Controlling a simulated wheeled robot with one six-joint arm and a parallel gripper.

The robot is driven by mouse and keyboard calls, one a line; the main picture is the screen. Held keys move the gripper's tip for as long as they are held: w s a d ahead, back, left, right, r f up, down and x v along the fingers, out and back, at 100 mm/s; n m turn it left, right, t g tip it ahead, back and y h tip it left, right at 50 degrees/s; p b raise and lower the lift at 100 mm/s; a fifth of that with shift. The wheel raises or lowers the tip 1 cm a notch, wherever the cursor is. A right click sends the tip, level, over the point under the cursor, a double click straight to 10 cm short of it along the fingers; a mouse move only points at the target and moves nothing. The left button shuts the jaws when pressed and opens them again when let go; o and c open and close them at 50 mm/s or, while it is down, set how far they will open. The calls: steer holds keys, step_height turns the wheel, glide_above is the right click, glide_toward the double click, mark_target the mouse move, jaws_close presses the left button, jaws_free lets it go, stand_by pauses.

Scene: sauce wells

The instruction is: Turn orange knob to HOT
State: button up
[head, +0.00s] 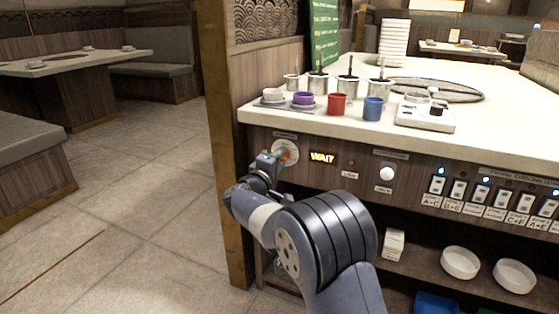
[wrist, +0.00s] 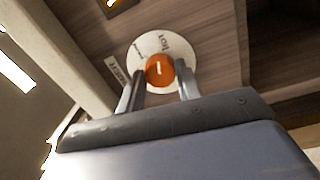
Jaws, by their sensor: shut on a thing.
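The orange knob (wrist: 160,70) sits on a round white dial plate (wrist: 183,45) on the counter's wooden front panel. In the wrist view the plate shows "hot" at its upper right and smaller lettering at its left edge. The knob carries a short white pointer line. My gripper (wrist: 160,82) is shut on the knob, with one finger at each side. In the head view the knob (head: 285,154) shows only partly, behind my gripper (head: 273,161). The white plate (head: 291,146) shows there too.
A lit "WAIT" sign (head: 322,158) is right of the dial, then a white knob (head: 387,173) and a row of switches (head: 480,191). A red cup (head: 337,104) and a blue cup (head: 373,108) stand on the counter above. A wooden post (head: 222,150) is close at left.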

steer(key=shift+m, duration=1.2)
steer(key=o, duration=1)
steer(key=shift+p+v, duration=1.25)
steer(key=shift+v, duration=4.2)
steer(key=shift+w, duration=0.1)
